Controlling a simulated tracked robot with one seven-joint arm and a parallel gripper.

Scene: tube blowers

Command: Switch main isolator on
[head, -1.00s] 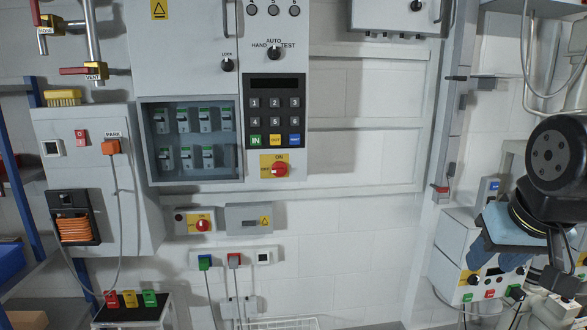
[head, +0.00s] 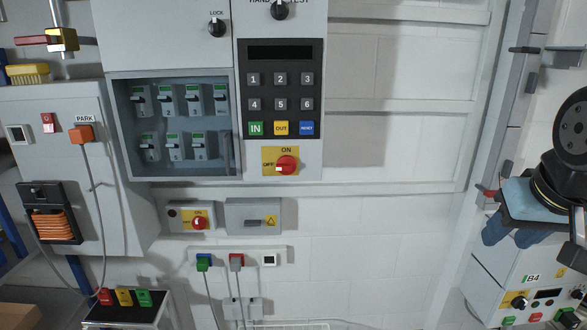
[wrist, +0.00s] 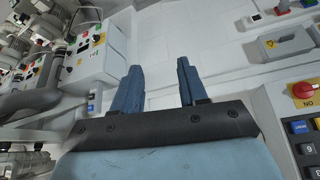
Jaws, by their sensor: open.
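A red rotary switch (head: 286,165) sits on a yellow plate marked ON and OFF, below the keypad on the tall grey panel. Its pale pointer mark faces the OFF side. The same kind of switch shows upside down at the right edge of the wrist view (wrist: 304,89). A smaller red rotary switch (head: 198,222) on a yellow plate sits on a low grey box. No readable label tells which is the main isolator. My gripper (head: 508,236) is at the far right, well apart from both switches. In the wrist view its two blue fingers (wrist: 160,68) are spread and empty.
A keypad (head: 281,90) is above the larger switch, and a recessed breaker cabinet (head: 183,122) is to its left. A grey box with a warning triangle (head: 252,215) is below. The white wall right of the panel is mostly clear. A B4 control box (head: 525,290) stands below my gripper.

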